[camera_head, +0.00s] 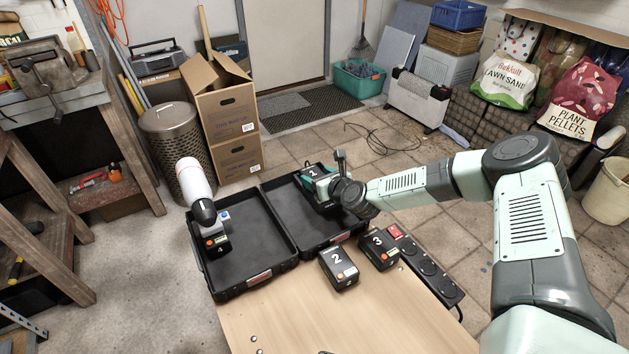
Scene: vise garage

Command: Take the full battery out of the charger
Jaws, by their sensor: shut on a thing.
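A black battery marked 1 (313,171) is at the far end of the right half of the open black case (290,259). My gripper (321,184) reaches in from the right and is shut on this battery. Teal parts show around the battery; I cannot tell whether they belong to a charger or to my jaws. No charger shows clearly. My gripper hides the battery's lower part, so I cannot tell whether it is seated or lifted. Batteries marked 2 (338,267) and 3 (379,250) stand apart on the wooden bench top (330,320).
A white and black tool (195,185) with a battery marked 4 (216,246) is in the case's left half. A black power strip (428,268) with a red switch lies along the bench's right edge. The near bench top is mostly clear.

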